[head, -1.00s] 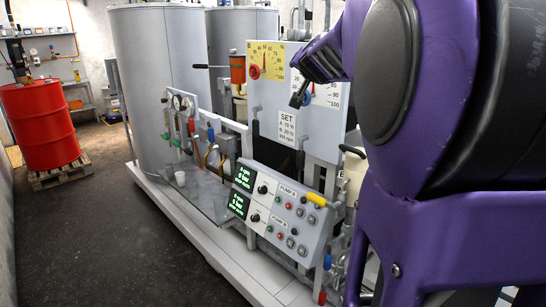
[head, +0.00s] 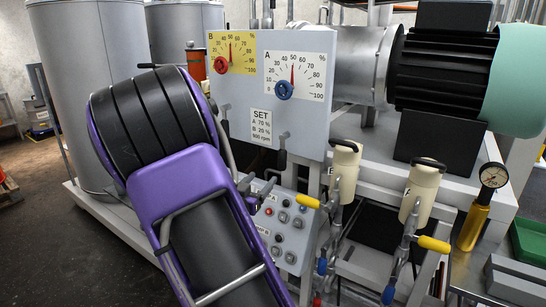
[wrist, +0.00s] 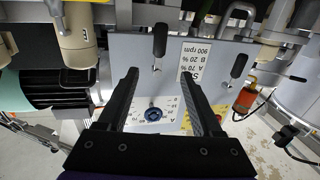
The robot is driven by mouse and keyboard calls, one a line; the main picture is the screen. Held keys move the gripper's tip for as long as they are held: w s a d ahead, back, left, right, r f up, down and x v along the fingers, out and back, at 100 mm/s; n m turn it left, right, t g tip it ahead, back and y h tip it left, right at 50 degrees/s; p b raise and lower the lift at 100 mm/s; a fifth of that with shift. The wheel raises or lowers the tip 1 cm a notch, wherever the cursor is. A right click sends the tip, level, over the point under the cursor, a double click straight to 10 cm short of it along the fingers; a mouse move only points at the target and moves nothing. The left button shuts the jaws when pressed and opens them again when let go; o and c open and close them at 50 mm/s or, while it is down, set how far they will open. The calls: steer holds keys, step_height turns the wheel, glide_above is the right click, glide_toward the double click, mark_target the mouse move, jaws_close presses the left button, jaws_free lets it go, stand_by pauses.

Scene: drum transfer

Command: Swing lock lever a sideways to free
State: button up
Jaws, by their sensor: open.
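The white panel (head: 301,118) carries the A dial with a blue knob (head: 284,89) and the B dial with a red knob (head: 220,64). Under the A dial, a black lever (head: 282,152), which I take as lock lever a, hangs down at the panel's lower edge. A similar lever (head: 225,130) hangs further left. The wrist view shows the panel upside down, with the A-side lever (wrist: 160,40) beyond my gripper (wrist: 162,74). My gripper is open and empty, its fingers apart from that lever.
The button console (head: 287,215) sits below the panel. Cream canisters (head: 346,168) and yellow-handled valves (head: 434,244) stand to the right. A motor (head: 445,75) is behind, right of the panel. Floor at the left is open.

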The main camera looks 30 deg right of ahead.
mark_target(281, 158)
steer(key=x, duration=1.7)
steer(key=shift+d+b, duration=0.1)
steer(key=shift+b, duration=0.3)
jaws_close()
stand_by(0.4)
